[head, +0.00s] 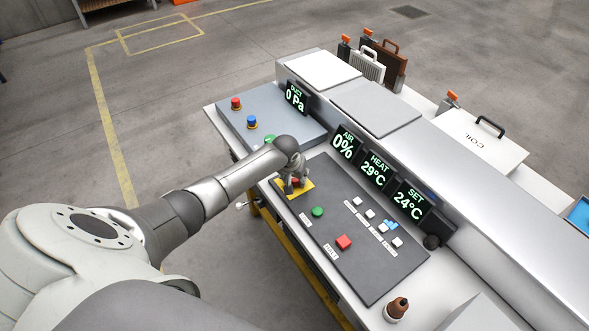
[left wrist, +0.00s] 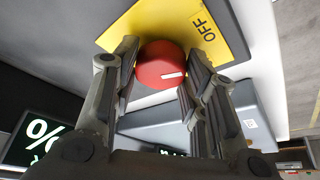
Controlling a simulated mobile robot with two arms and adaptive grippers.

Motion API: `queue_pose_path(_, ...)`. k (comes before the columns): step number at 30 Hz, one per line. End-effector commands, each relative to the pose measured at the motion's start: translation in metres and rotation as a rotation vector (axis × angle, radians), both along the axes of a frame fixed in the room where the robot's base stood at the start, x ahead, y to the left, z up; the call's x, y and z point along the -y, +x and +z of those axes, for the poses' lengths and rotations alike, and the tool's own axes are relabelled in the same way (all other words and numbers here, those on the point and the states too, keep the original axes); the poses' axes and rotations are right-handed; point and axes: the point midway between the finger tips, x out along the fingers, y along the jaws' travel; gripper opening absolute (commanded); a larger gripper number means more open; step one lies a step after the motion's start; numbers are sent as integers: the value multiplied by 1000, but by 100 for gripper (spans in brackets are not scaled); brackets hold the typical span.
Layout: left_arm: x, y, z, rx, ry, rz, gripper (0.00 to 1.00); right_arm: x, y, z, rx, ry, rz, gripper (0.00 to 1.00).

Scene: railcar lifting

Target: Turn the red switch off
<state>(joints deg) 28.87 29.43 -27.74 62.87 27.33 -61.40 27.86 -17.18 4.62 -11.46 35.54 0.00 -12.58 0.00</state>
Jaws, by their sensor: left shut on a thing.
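The red switch (left wrist: 161,65) is a round red knob with a white mark, on a yellow plate (left wrist: 160,22) with the word OFF. In the left wrist view the white mark points to the right, not straight at the word OFF. My left gripper (left wrist: 158,75) has a finger on each side of the knob and is shut on it. In the head view my left gripper (head: 293,184) is over the yellow plate (head: 306,187) at the upper left of the dark panel and mostly hides the knob. My right gripper is in neither view.
A grey panel with red (head: 236,104) and blue (head: 252,122) buttons is at the left.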

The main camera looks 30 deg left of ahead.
Motion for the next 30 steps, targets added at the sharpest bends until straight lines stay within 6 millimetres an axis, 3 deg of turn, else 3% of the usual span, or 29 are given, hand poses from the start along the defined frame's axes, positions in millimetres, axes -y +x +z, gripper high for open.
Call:
queue_pose_path(3,2,1,3,0,-2,89,16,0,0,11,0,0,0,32)
queue_pose_path(12,2,1,2,1,-1,253,16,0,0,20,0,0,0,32)
queue_pose_path(30,1,1,0,2,0,317,16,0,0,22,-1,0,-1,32)
